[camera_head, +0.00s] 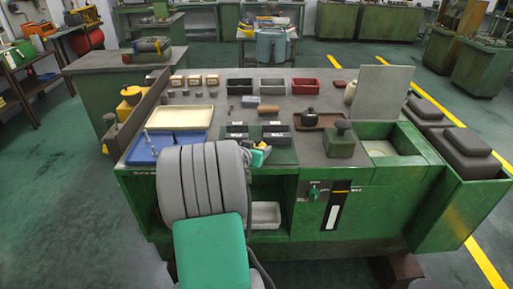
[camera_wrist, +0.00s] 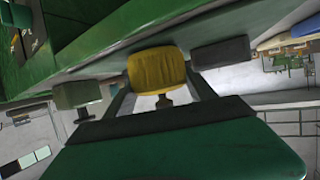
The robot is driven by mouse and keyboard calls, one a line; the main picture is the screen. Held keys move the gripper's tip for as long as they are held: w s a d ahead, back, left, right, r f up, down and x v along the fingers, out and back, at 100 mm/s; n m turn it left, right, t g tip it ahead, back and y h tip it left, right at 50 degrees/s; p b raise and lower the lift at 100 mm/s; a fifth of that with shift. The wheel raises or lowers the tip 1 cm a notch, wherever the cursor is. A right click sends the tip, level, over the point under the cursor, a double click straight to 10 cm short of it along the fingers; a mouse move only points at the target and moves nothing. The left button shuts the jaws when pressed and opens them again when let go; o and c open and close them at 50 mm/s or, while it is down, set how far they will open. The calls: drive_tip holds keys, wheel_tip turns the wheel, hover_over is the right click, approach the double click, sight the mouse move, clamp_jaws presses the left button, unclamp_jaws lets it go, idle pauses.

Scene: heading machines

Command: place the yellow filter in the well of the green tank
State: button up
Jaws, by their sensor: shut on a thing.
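The yellow filter (camera_wrist: 157,70) is a ribbed yellow cylinder with a small dark stem. My gripper (camera_wrist: 160,92) is shut on it, one finger on each side, in the wrist view. In the head view, my gripper (camera_head: 259,154) is over the front part of the green bench, left of its middle. Only a little yellow shows there, and my arm hides much of it. The green tank (camera_head: 408,168) appears to be the right end of the bench, with a pale open well (camera_head: 381,148) in its top. My gripper is well to the left of that well.
A knobbed green block (camera_head: 341,143) stands just left of the well, and an upright grey plate (camera_head: 381,92) behind it. Dark boxes (camera_head: 270,132), a blue tray (camera_head: 163,145) and small coloured bins (camera_head: 272,86) occupy the bench. Dark cushioned blocks (camera_head: 462,150) lie at right.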

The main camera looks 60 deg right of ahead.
drive_tip(key=shift+f, duration=0.25)
drive_tip(key=o, duration=1.5)
drive_tip(key=shift+r, duration=0.1)
drive_tip(key=shift+c, duration=0.2)
